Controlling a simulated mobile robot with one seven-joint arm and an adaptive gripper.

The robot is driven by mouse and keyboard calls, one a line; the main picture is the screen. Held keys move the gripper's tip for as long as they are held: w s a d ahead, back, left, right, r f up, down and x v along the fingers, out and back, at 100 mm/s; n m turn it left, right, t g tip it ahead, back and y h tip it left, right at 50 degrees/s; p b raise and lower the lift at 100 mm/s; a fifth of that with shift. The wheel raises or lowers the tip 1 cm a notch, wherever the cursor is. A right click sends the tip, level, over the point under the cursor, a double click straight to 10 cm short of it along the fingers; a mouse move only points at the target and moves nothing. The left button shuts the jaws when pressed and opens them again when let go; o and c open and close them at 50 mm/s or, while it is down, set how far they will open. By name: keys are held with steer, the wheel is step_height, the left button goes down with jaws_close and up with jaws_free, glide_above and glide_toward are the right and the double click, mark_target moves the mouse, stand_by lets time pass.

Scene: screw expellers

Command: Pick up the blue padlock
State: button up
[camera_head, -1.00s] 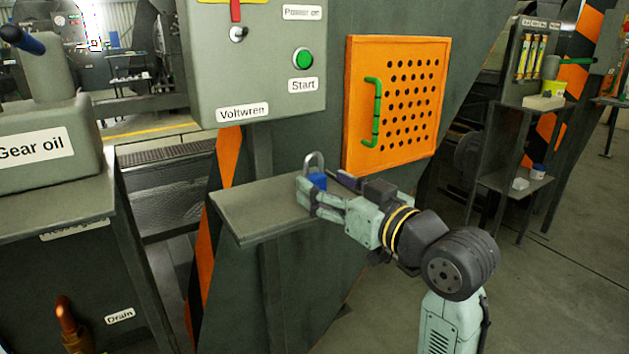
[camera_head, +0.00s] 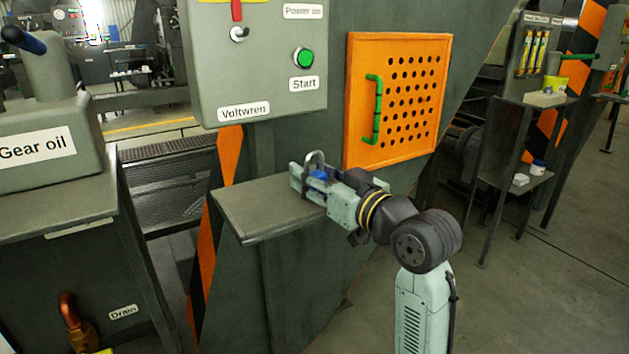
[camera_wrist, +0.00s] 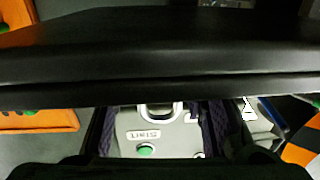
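The blue padlock (camera_head: 319,175) with its grey shackle is upright at the right end of the grey shelf (camera_head: 250,215). My gripper (camera_head: 314,186) comes in from the right, with its pale green fingers closed in on both sides of the padlock body. The near finger hides most of the body. I cannot tell whether the padlock touches the shelf. In the wrist view, the shackle (camera_wrist: 160,112) shows between the two dark fingers; a black bar covers the padlock body.
An orange perforated door (camera_head: 398,100) with a green handle (camera_head: 374,110) is behind my gripper. A grey control box (camera_head: 262,60) hangs above the shelf. A Gear oil container (camera_head: 45,145) stands at left. The left part of the shelf is bare.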

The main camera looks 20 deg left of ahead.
mark_target(315, 175)
steer(key=c, duration=0.7)
steer(key=shift+r, duration=0.1)
steer(key=shift+r, duration=0.45)
steer(key=r, duration=0.2)
steer(key=shift+s+d+r, duration=0.15)
steer(key=shift+s+r, duration=0.1)
steer(key=shift+r, duration=0.05)
steer(key=s+d+b, duration=0.1)
steer(key=s+d, duration=0.2)
steer(key=s, duration=0.4)
steer(key=s+d+r+b, duration=0.1)
steer(key=s+d, duration=0.3)
steer(key=s, duration=0.2)
steer(key=shift+s+r, duration=0.2)
steer(key=shift+s, duration=0.2)
